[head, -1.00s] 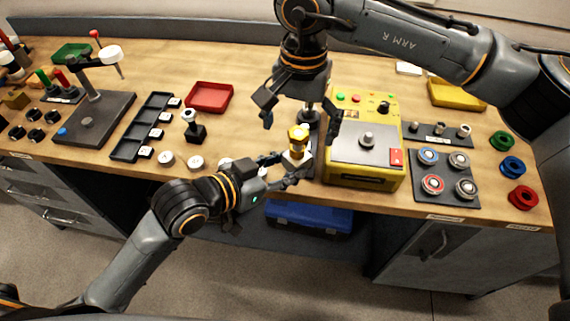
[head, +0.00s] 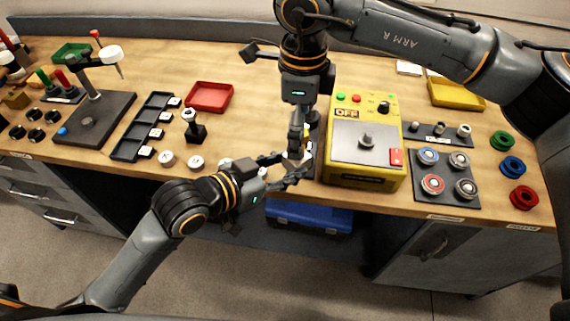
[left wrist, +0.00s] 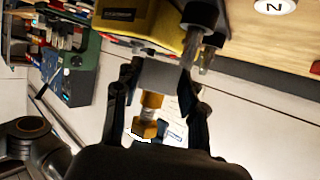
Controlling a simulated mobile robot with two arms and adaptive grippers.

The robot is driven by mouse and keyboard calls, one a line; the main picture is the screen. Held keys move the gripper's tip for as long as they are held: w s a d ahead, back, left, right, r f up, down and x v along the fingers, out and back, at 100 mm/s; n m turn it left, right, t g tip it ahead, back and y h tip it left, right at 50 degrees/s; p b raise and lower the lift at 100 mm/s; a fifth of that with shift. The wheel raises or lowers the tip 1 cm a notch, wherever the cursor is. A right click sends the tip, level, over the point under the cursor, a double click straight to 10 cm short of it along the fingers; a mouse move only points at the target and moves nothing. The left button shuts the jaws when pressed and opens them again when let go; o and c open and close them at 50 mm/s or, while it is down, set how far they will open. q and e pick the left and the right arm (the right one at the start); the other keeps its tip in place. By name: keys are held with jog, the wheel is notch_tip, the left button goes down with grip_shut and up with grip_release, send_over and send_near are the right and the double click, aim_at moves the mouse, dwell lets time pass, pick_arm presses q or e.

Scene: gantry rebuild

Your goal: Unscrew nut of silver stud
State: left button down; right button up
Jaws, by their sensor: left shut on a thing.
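My left gripper (head: 287,170) reaches in from the left at the bench's front edge. In the left wrist view its fingers are shut on a small grey block (left wrist: 158,76). A silver threaded stud (left wrist: 149,114) with gold-coloured parts, among them a nut (left wrist: 144,129), shows against this block. My right gripper (head: 298,138) points down from above, right over the held piece. Its fingers are seen edge-on and hide most of the stud and nut in the head view, so their opening and any contact with the nut cannot be made out.
A yellow tester box (head: 365,145) marked OFF stands close to the right of the grippers. A dark plate (head: 445,190) with round parts lies farther right. A red tray (head: 209,97), a black slotted tray (head: 139,140) and white discs are to the left. A blue case (head: 310,216) sits below the bench.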

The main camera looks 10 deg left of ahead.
jog(key=m, duration=0.4)
jog(key=shift+m, duration=0.3)
jog(key=m, duration=0.3)
jog(key=shift+m, duration=0.3)
grip_shut()
jog(key=n, duration=0.8)
jog(key=shift+n, duration=0.4)
jog(key=n, duration=0.9)
jog(key=shift+r, duration=0.1)
